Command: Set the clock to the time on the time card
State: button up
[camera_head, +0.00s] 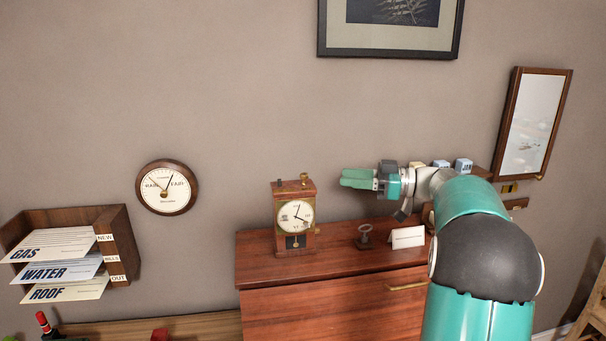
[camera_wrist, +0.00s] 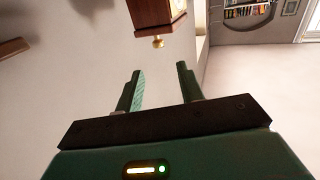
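The clock (camera_head: 295,243) is a small brown wooden case with a white round dial, standing on the left part of the reddish wooden cabinet. Its hands are small; the exact time is hard to read. A brass knob (camera_head: 317,229) sticks out of its right side. The white time card (camera_head: 408,237) stands on the cabinet to the right; its writing is too small to read. My gripper (camera_head: 358,178) is above the cabinet, right of and higher than the clock, apart from it. In the wrist view its two fingers (camera_wrist: 157,88) are spread with nothing between them, and the clock case (camera_wrist: 158,14) shows beyond.
A dark metal key-like piece (camera_head: 365,237) stands on the cabinet (camera_head: 345,262) between clock and card. A round barometer (camera_head: 167,187) and a letter rack (camera_head: 122,245) hang at left. A mirror (camera_head: 533,125) hangs at right. Wall space above the clock is free.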

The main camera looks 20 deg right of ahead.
aim_at(306, 176)
jog(key=x, duration=1.2)
jog(key=shift+d+f, duration=0.1)
jog(key=shift+c, duration=0.2)
grip_shut()
jog(key=shift+m+t, duration=0.3)
jog(key=m+t+h, duration=0.5)
jog(key=m+h, duration=0.1)
jog(key=h, duration=0.1)
jog(key=shift+t+h, duration=0.3)
jog(key=shift+t, duration=0.1)
jog(key=shift+m+t+h, duration=0.4)
jog(key=shift+m+h, duration=0.9)
jog(key=shift+h, duration=0.65)
jog(key=shift+m+t+h, duration=0.4)
jog(key=shift+m+h, duration=0.9)
jog(key=shift+h, duration=0.65)
jog(key=shift+m+h, duration=0.4)
jog(key=shift+h, duration=0.3)
